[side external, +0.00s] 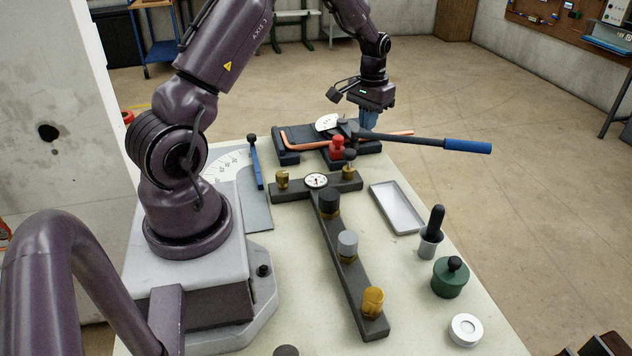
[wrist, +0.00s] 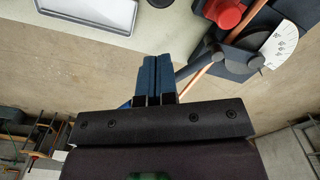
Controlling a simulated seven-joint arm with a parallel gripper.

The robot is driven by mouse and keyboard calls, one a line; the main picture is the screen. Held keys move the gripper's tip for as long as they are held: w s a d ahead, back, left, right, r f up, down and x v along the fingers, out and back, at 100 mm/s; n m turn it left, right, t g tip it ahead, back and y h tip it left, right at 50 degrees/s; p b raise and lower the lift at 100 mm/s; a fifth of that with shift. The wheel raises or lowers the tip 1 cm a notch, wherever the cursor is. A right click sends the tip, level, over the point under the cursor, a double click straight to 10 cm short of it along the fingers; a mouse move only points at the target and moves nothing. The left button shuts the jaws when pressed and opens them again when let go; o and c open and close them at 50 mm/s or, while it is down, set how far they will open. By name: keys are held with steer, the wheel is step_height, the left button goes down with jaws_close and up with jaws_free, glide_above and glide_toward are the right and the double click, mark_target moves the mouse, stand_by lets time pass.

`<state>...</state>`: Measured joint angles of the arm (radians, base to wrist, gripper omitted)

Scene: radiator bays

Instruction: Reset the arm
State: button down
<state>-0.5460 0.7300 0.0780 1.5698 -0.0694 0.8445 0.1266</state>
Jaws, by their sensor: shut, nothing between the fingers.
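My gripper (side external: 369,118) hangs at the far end of the table, just behind and above a pipe bender. Its two blue fingers are together, with nothing between them, as the wrist view also shows (wrist: 157,78). The pipe bender (side external: 291,151) has a dark base, a white angle scale (side external: 327,122) and a long lever with a blue handle (side external: 468,146). A copper pipe (side external: 303,145) lies through the bender. In the wrist view the bender's scale (wrist: 287,43) and the pipe (wrist: 199,75) are at the upper right, beside the fingers. I cannot tell whether the fingers touch the lever.
A red knob (side external: 337,147) stands at the bender. A dark T-shaped rail (side external: 345,262) with a gauge and several fittings runs along the table. A grey tray (side external: 397,207), a green canister (side external: 450,279) and a white round piece (side external: 466,330) lie to the right. The lever juts past the table edge.

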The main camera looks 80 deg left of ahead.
steer(key=w, duration=0.1)
steer(key=w+a+r, duration=0.1)
steer(key=w, duration=0.1)
steer(key=w+r, duration=0.1)
steer(key=shift+w+a+r, duration=0.2)
steer(key=s+d+r+m+t, duration=0.1)
steer(key=d+r+m+t, duration=0.1)
steer(key=d+r, duration=0.75)
steer(key=s+d+r+m+t, duration=0.15)
steer(key=d+r, duration=0.45)
steer(key=r, duration=0.6)
steer(key=s+d+r+m+t, duration=0.2)
steer(key=s+d+r+t, duration=0.15)
steer(key=s+d, duration=0.65)
steer(key=s+d+f+g, duration=0.1)
steer(key=s+d+f, duration=0.1)
steer(key=s+f, duration=0.5)
steer(key=s, duration=0.3)
steer(key=shift+s, duration=0.2)
